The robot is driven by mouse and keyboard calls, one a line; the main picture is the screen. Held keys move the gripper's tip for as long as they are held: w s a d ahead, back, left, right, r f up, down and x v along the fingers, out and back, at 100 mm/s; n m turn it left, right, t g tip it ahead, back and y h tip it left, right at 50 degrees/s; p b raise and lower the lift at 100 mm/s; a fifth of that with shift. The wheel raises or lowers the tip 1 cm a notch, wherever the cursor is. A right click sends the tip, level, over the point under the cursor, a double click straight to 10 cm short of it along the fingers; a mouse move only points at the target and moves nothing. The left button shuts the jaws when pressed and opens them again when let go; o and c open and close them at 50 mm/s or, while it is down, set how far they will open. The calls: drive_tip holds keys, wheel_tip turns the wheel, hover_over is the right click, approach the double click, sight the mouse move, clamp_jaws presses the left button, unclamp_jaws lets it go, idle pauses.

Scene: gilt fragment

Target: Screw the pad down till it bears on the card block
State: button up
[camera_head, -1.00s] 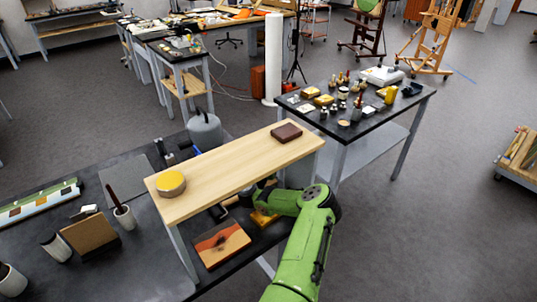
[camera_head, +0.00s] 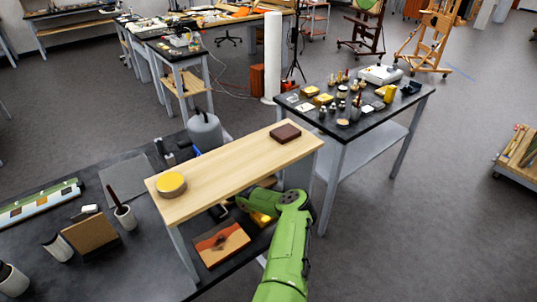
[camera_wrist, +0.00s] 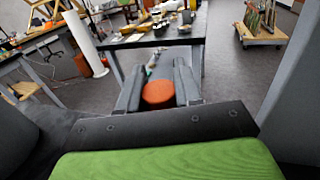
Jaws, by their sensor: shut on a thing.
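My gripper (camera_wrist: 158,90) shows in the wrist view, its two grey fingers shut on the sides of a round orange-red knob (camera_wrist: 158,94). In the head view my green arm reaches under a raised wooden shelf, and the fingers and knob are hidden there. What lies below the knob is hidden, so I cannot make out the pad, the card block or any gap between them. A small panel painted orange and dark (camera_head: 221,243) lies on the dark bench, left of my arm. A yellow thing (camera_head: 261,218) shows partly beside my arm under the shelf.
The wooden shelf (camera_head: 235,170) stands over the bench close above my arm, with a yellow-topped round tin (camera_head: 171,184) and a dark brown block (camera_head: 285,133) on it. A table with small jars (camera_head: 385,115) stands beyond. Open floor lies to the right.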

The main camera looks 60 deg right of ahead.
drive_tip(key=shift+s+m+g+y+b, duration=0.15)
drive_tip(key=shift+m+g+y+b, duration=0.45)
drive_tip(key=shift+m+g+b, duration=0.85)
drive_tip(key=shift+g+p, duration=0.45)
drive_tip(key=shift+p, duration=0.05)
drive_tip(key=shift+r, duration=0.1)
drive_tip(key=o, duration=1)
drive_tip(key=shift+o, duration=0.2)
drive_tip(key=p+v, duration=0.1)
drive_tip(key=v, duration=0.1)
drive_tip(key=p+v, duration=0.1)
drive_tip(key=v, duration=0.3)
drive_tip(key=shift+a+r+p, duration=0.2)
drive_tip(key=shift+r+p, duration=0.05)
drive_tip(key=shift+p, duration=0.15)
drive_tip(key=shift+w+a+f+p, duration=0.1)
drive_tip(key=shift+w+a+p, duration=0.25)
drive_tip(key=shift+p, duration=0.45)
drive_tip(key=shift+a+f, duration=0.2)
drive_tip(key=shift+a, duration=0.05)
